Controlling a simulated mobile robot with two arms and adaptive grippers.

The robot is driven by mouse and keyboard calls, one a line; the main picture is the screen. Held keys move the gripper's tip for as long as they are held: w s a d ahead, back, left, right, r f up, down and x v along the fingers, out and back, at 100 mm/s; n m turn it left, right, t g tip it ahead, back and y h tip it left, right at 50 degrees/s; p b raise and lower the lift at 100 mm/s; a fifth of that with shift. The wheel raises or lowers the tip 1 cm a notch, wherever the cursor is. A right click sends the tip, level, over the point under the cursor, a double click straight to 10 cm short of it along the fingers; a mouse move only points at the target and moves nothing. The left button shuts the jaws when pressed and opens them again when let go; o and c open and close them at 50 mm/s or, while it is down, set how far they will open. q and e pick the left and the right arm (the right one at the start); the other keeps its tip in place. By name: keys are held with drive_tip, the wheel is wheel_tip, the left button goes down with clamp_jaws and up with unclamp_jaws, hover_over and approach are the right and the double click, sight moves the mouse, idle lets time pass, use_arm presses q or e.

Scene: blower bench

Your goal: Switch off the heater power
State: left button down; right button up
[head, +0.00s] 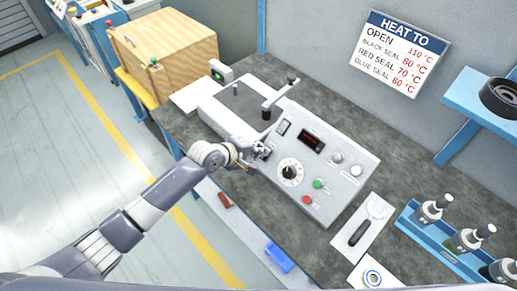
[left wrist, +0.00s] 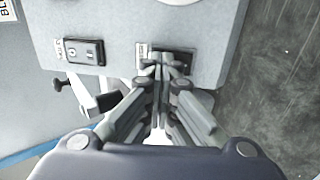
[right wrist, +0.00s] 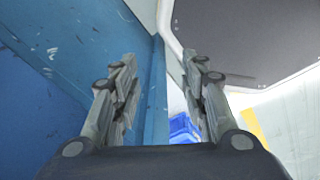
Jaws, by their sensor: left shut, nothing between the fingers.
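The grey control box (head: 240,110) stands on the bench with a sloped panel. My left gripper (head: 261,151) is shut and empty, with its tips at the panel's lower left edge. In the left wrist view its fingertips (left wrist: 163,62) are in front of a dark rocker switch (left wrist: 184,60) and partly cover it. I cannot tell whether they touch it. The switch labels are too small to read. My right gripper (right wrist: 160,85) is open and empty, away from the panel.
The panel also has a red display (head: 311,141), a dial (head: 290,171), a green button (head: 318,184) and a red button (head: 307,200). A lever (head: 277,98) rises behind. A blue bottle tray (head: 408,222) stands right. A wooden box (head: 165,50) is at left.

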use_arm(q)
drive_tip(key=shift+d+r, duration=0.1)
drive_tip(key=shift+r+p, duration=0.6)
drive_tip(key=shift+p, duration=0.25)
drive_tip(key=shift+r, duration=0.1)
